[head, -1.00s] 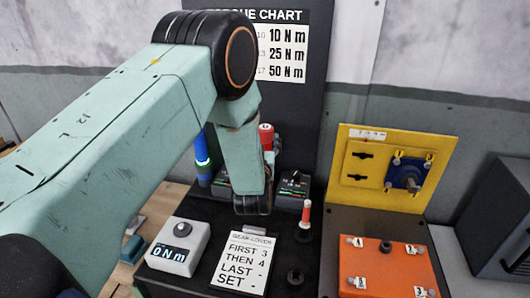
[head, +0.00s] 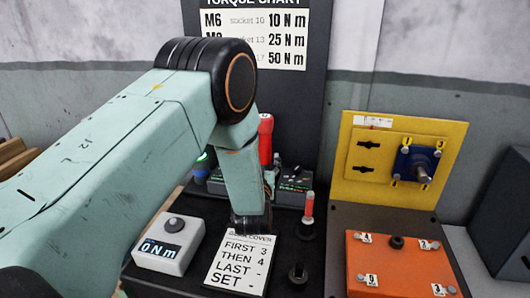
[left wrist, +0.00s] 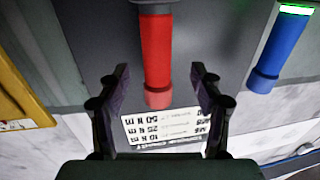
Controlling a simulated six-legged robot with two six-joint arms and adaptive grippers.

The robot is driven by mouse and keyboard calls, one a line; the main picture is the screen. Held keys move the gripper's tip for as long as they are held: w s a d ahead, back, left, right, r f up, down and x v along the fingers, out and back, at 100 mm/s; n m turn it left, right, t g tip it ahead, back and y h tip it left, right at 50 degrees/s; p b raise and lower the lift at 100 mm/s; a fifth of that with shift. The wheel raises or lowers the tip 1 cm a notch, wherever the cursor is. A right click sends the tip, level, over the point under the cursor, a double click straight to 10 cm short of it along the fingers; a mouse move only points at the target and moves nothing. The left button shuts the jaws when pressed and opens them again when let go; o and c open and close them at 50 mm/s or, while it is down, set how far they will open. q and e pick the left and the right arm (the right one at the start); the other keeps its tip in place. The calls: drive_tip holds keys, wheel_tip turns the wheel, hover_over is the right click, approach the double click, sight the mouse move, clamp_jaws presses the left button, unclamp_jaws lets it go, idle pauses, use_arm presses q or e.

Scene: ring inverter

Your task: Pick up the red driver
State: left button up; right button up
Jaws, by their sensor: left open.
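The red driver (head: 265,145) stands upright at the back of the dark bench, its lower part hidden by my left arm. In the left wrist view the red driver (left wrist: 157,50) runs down from the top edge, between and beyond my fingers. My left gripper (left wrist: 158,76) is open with one finger on each side of it, and a gap shows on both sides. In the head view the fingers are mostly hidden behind my wrist. My right gripper is in neither view.
A blue driver (left wrist: 284,48) with a green band stands beside the red one. A small red-handled tool (head: 308,206), a 0 Nm display box (head: 168,246) and a printed card (head: 238,264) are in front. A yellow panel (head: 365,187) and orange box (head: 390,267) stand right.

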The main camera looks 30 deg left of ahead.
sight(264, 148)
use_arm(q)
drive_tip(key=x, duration=0.6)
drive_tip(key=shift+w+d+r+p, duration=0.15)
drive_tip(key=shift+w+r+p, duration=0.15)
drive_tip(key=shift+w, duration=0.1)
drive_tip(key=shift+w+a, duration=0.3)
drive_tip(key=shift+w, duration=0.15)
drive_tip(key=c, duration=1.3)
drive_tip(key=shift+w+r, duration=0.1)
drive_tip(key=shift+r, duration=0.05)
clamp_jaws()
drive_tip(key=shift+r, duration=0.1)
